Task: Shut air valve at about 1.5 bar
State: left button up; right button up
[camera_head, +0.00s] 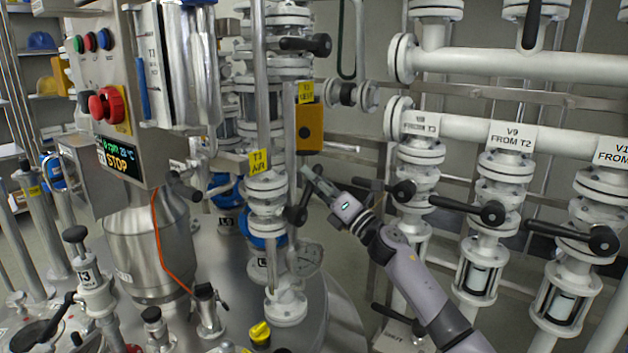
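The air valve (267,192) is on a white vertical pipe on the tank lid, under a yellow tag (260,162) reading "T3 AIR". Its black lever (297,213) shows on the right side of the pipe. My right gripper (314,178) comes in from the lower right, its fingertips just above and right of the lever. I cannot tell whether they touch it or how far they are apart. A round pressure gauge (308,260) sits low behind the pipe; its reading is too small to make out. My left gripper is out of view.
A control box (110,90) with a red emergency button and a "STOP" display stands at the left. A yellow box (310,128) hangs behind the air pipe. A yellow knob (260,333) is on the lid.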

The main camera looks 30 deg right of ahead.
jog(key=shift+s+f, duration=0.15)
jog(key=v, duration=1.1)
jog(key=shift+s, duration=0.3)
jog(key=shift+d, duration=0.15)
dwell(4.5)
